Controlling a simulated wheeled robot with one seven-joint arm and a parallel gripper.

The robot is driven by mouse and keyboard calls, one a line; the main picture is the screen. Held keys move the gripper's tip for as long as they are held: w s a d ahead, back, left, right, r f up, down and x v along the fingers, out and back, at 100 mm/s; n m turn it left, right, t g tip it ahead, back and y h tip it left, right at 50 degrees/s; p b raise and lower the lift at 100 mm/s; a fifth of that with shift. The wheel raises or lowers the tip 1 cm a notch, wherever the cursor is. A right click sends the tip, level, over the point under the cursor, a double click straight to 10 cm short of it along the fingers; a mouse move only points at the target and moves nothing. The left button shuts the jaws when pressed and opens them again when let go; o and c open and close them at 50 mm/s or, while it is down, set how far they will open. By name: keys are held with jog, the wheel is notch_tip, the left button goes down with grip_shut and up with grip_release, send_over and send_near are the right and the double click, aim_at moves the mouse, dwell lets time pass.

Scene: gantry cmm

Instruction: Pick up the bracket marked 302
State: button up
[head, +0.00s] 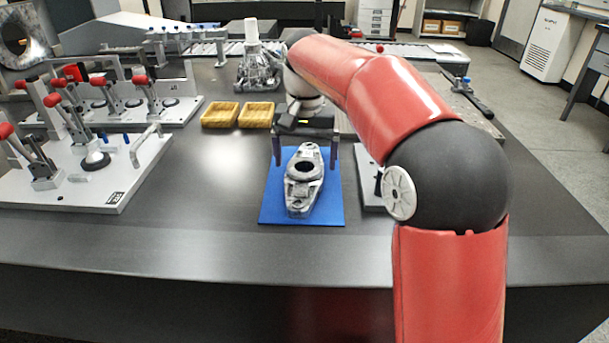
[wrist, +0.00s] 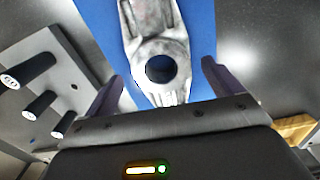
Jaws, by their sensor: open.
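A grey metal bracket (head: 303,181), elongated with a large round hole in its middle, lies on a blue mat (head: 329,212) on the dark table. No number can be read on it. My gripper (head: 306,160) is open above the far part of the bracket, one finger on each side of it. In the wrist view the bracket (wrist: 153,35) runs up from between the two open fingers (wrist: 166,82), and its hole shows just beyond them. The fingers appear apart from the bracket, and nothing is held. The blue mat (wrist: 205,50) shows on both sides.
Two wooden trays (head: 220,115) stand behind and left of the mat. Fixture plates with red-tipped clamps (head: 75,190) fill the left. A grey plate with dark pegs (wrist: 65,75) lies close beside the mat. The table front (head: 200,240) is clear.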

aim_at(305, 167)
jog(key=shift+f, duration=1.55)
jog(key=shift+c, duration=0.4)
jog(key=shift+r, duration=0.1)
jog(key=c, duration=1.4)
